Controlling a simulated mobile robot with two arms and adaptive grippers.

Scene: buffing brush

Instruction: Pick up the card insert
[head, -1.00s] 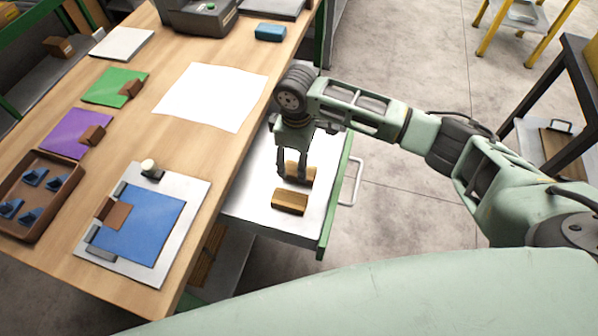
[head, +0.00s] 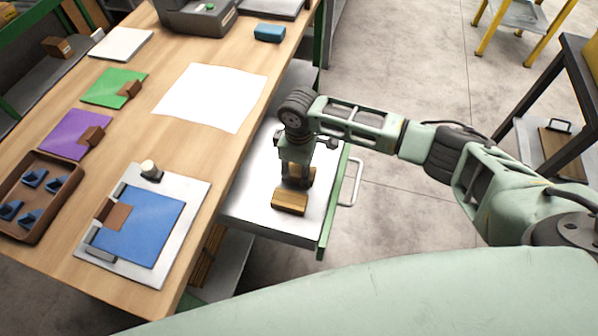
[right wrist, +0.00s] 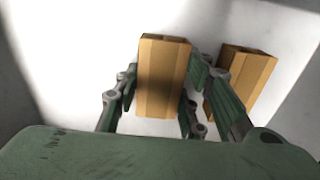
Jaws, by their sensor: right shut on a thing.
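Two tan wooden-looking blocks are in the open drawer (head: 258,200). My right gripper (head: 297,182) points down over the drawer and is shut on the farther block (right wrist: 162,75). In the right wrist view its fingers lie on both sides of this block. In the head view the gripper mostly hides it, and I cannot tell whether it is clear of the drawer floor. The other block (head: 289,202) lies free, close in front; it also shows in the right wrist view (right wrist: 241,80). I cannot tell whether either is the card insert. My left gripper is out of view.
The wooden table (head: 205,150) left of the drawer bears a white sheet (head: 211,97), a blue panel in a grey fixture (head: 186,245), green and purple panels, and a brown tray (head: 62,165) of blue pieces. The drawer's handle (head: 353,180) sticks out on the right.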

